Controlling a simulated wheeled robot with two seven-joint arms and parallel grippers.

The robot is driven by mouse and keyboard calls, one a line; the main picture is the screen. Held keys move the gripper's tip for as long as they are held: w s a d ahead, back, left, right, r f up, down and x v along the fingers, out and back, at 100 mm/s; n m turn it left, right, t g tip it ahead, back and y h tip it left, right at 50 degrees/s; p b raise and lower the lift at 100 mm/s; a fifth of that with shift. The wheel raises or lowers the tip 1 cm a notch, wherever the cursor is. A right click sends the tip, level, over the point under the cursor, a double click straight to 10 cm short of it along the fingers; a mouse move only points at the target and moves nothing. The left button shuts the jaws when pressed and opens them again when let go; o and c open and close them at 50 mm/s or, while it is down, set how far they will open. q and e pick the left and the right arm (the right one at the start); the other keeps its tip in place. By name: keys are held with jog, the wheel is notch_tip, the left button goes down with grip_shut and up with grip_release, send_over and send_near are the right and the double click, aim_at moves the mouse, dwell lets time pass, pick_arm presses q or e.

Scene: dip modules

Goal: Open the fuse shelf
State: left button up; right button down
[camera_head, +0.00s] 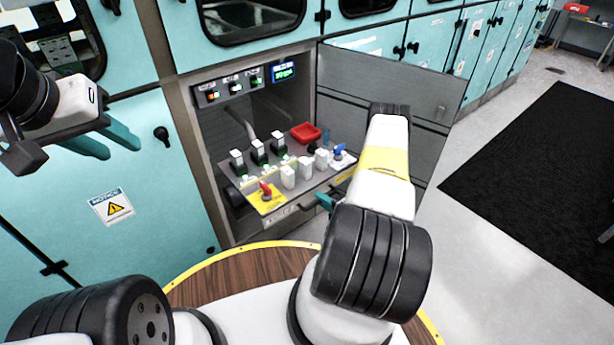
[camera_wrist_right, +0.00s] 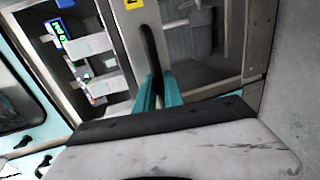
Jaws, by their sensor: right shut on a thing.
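The fuse shelf (camera_head: 262,222) is a grey tray in the open cabinet bay and sticks out past the bay's front. It carries black fuse modules (camera_head: 258,152), white blocks (camera_head: 288,177), a red bin (camera_head: 305,132), a red switch (camera_head: 266,190) and a blue-handled switch (camera_head: 339,153). My right gripper (camera_head: 326,201) is at the shelf's front edge, partly hidden by my arm. In the right wrist view its teal fingers (camera_wrist_right: 155,88) are shut on the dark shelf handle (camera_wrist_right: 150,45). My left gripper (camera_head: 108,143) is open and empty, before the teal cabinet at left.
A grey cabinet door (camera_head: 395,90) stands open to the right of the shelf, close to my right arm. A control panel with a lit display (camera_head: 284,71) is above the shelf. A warning notice (camera_head: 112,207) is on the left door. A black mat (camera_head: 545,170) lies on the floor at right.

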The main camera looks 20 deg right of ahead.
jog(key=c, duration=1.7)
grip_release()
jog(key=v, duration=0.7)
jog(key=shift+s+d, duration=0.15)
jog(key=shift+s, duration=0.25)
